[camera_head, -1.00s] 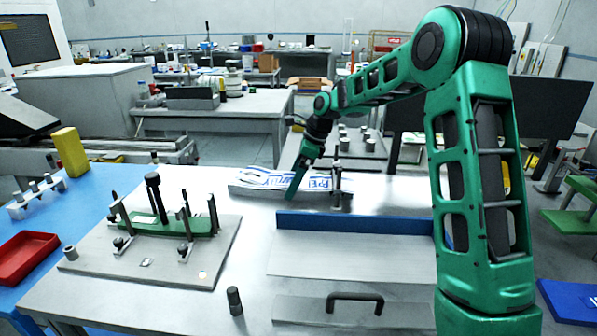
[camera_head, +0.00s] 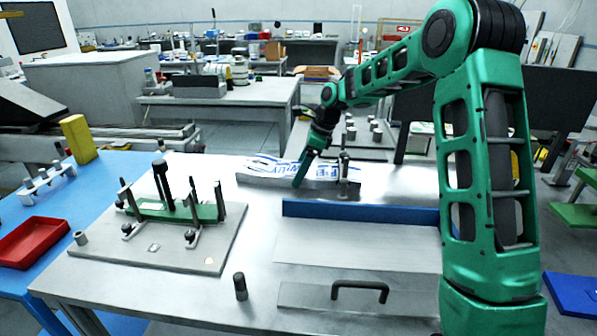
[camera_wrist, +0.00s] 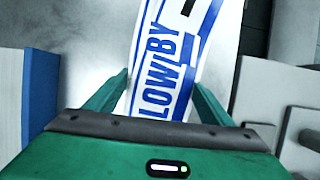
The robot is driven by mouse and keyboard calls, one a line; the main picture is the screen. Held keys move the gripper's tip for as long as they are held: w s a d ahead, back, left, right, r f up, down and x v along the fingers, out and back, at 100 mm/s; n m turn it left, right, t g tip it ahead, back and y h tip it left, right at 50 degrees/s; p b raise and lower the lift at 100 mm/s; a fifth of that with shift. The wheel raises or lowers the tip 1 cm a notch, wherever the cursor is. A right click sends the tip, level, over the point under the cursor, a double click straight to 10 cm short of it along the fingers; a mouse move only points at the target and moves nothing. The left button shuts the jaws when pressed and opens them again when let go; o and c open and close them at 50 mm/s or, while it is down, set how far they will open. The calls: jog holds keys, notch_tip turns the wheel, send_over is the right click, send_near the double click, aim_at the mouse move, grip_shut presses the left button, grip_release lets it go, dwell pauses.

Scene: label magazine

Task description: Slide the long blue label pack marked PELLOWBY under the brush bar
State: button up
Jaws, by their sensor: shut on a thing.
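A long label pack with white faces and blue print (camera_head: 268,167) lies flat near the back of the steel table in the head view. In the wrist view the pack (camera_wrist: 170,75) runs between my fingers, with the letters LOWBY readable and the rest cut off or covered. My gripper (camera_head: 298,184) points down at the pack's near side. In the wrist view my gripper (camera_wrist: 160,92) has one green finger along each side of the pack and is shut on it. I cannot tell for sure which part is the brush bar.
A grey post (camera_head: 343,172) stands close to the right of my gripper. A long blue wall (camera_head: 360,211) edges a pale plate in front of it. At left, a plate carries a green fixture (camera_head: 178,211) with several uprights. A dark cylinder (camera_head: 240,287) and a black handle (camera_head: 360,285) are nearer.

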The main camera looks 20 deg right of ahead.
jog(key=o, duration=1.8)
